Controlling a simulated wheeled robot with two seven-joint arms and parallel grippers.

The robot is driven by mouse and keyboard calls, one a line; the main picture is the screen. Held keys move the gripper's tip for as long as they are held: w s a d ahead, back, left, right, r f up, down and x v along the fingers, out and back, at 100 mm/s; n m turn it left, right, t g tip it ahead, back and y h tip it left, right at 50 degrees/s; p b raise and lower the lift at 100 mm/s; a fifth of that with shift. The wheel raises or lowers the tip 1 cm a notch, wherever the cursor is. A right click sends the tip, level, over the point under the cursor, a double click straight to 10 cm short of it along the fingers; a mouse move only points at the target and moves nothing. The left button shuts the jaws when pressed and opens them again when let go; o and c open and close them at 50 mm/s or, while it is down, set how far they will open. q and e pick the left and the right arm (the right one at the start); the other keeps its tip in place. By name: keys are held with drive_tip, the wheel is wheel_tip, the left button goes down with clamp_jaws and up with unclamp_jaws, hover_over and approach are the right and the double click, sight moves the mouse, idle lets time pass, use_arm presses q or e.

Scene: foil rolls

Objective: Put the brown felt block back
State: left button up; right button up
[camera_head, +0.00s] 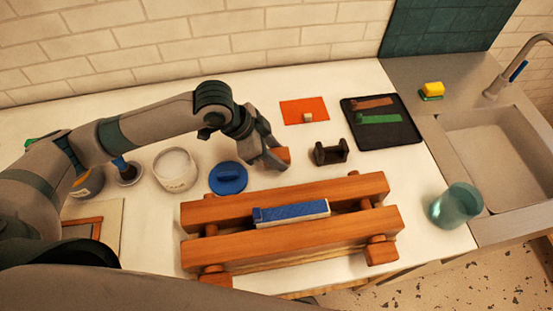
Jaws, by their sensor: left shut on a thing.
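My left gripper (274,158) reaches in from the left over the counter and is shut on a small brown block (284,154). It looks like the brown felt block, but its texture is too small to make out. The block is just left of a dark cradle-like holder (331,152) and above and right of a round blue lid (228,178). The fingers hide part of the block. I cannot tell whether it touches the counter. My right gripper is out of view.
A wooden rail frame (330,234) holding a blue-and-white box (290,213) fills the front. A black tray (410,139) with brown and green strips and an orange sheet (292,106) lie behind. A white jar (175,170) stands left, a glass (457,205) right.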

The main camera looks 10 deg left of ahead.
use_arm(q)
wheel_tip(320, 180, down, 3)
drive_tip(key=shift+r+p, duration=0.1)
drive_tip(key=shift+p, duration=0.3)
drive_tip(key=shift+f, duration=0.2)
drive_tip(key=o, duration=1)
drive_tip(key=shift+f, duration=0.1)
drive_tip(key=b+v, duration=0.2)
drive_tip(key=v, duration=1)
